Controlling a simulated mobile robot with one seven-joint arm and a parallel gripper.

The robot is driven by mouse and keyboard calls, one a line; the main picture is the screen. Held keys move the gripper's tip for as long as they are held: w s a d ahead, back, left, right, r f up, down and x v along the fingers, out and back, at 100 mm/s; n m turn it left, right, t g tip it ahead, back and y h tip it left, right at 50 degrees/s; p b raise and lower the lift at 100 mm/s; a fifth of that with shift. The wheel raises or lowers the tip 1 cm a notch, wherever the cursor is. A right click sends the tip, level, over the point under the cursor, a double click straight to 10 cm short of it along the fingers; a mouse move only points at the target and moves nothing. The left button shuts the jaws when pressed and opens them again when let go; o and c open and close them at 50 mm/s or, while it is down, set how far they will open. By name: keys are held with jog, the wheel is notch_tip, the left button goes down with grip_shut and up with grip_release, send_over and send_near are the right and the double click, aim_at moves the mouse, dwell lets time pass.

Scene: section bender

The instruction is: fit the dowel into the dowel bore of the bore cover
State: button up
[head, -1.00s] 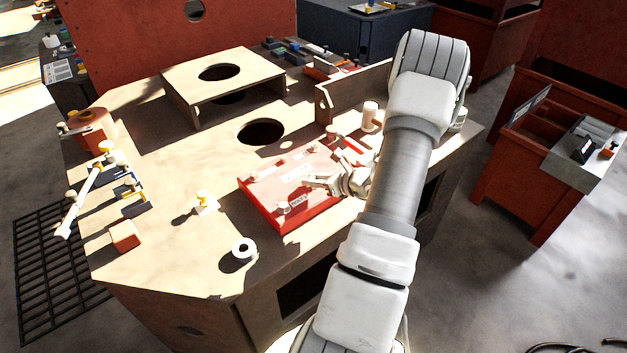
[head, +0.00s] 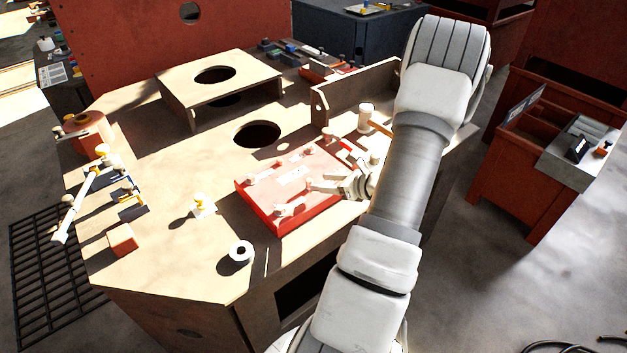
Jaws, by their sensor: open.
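My gripper (head: 328,184) is open, with its pale fingers over the right side of a red box-shaped fixture (head: 262,212) on the bench. I see nothing between the fingers, though they are small here. The red fixture carries several small pale pegs or knobs, one near its front corner (head: 283,210) and one at its left end (head: 252,180). I cannot tell which piece is the dowel. I cannot identify the bore cover or its dowel bore for certain either. My gripper and forearm hide the fixture's right edge and the bench behind it.
The wooden bench (head: 160,235) has a round opening (head: 257,133) and a raised holed platform (head: 232,92) at the back. A white ring (head: 241,252), a reddish block (head: 122,239) and a yellow-topped piece (head: 202,205) stand front left. A mallet-like tool (head: 367,118) stands behind my gripper.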

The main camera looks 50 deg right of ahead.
jog(key=v, duration=0.6)
dwell(0.4)
